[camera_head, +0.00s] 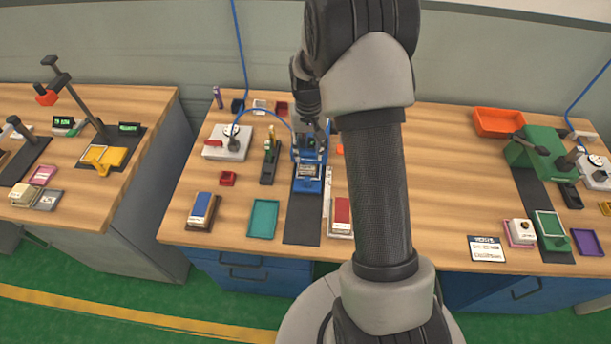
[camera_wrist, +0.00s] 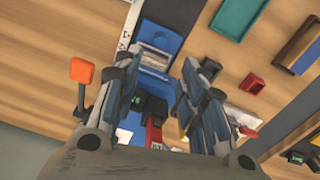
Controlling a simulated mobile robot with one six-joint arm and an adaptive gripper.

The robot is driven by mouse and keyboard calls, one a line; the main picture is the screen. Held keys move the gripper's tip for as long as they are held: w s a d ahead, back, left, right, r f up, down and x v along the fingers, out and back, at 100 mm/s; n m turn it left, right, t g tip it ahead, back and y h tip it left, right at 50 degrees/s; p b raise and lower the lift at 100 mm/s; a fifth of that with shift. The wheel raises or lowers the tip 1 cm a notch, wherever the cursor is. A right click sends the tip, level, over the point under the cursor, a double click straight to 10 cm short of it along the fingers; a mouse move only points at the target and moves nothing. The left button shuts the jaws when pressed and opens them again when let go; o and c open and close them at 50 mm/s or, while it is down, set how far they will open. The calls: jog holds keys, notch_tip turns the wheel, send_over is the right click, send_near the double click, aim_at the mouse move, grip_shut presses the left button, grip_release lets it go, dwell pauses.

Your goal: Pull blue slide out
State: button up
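The blue slide (camera_head: 308,186) is at the front of a blue device (camera_head: 298,155) on the middle bench, above a dark mat strip. A pale labelled piece lies on it. In the wrist view the blue slide (camera_wrist: 165,42) shows beyond my fingertips, with the pale piece between it and the device. My gripper (camera_wrist: 171,62) is open, its two fingers spread on either side of the device, with nothing seen held between them. Whether a finger touches the device or slide I cannot tell. In the head view my arm partly hides the gripper at the device's back.
A teal tray (camera_head: 263,218), a small red box (camera_head: 228,179) and a blue-topped block (camera_head: 202,208) lie left of the mat. A red-and-white piece (camera_head: 341,214) lies close right. An orange knob (camera_wrist: 81,70) stands beside my left finger. The dark mat (camera_head: 302,225) is clear in front.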

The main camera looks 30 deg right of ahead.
aim_at(307, 178)
notch_tip(307, 178, down, 14)
jog(key=b, duration=0.2)
jog(key=shift+r+b, duration=0.2)
jog(key=shift+b, duration=0.1)
jog(key=shift+c, duration=0.2)
grip_shut()
dwell(0.4)
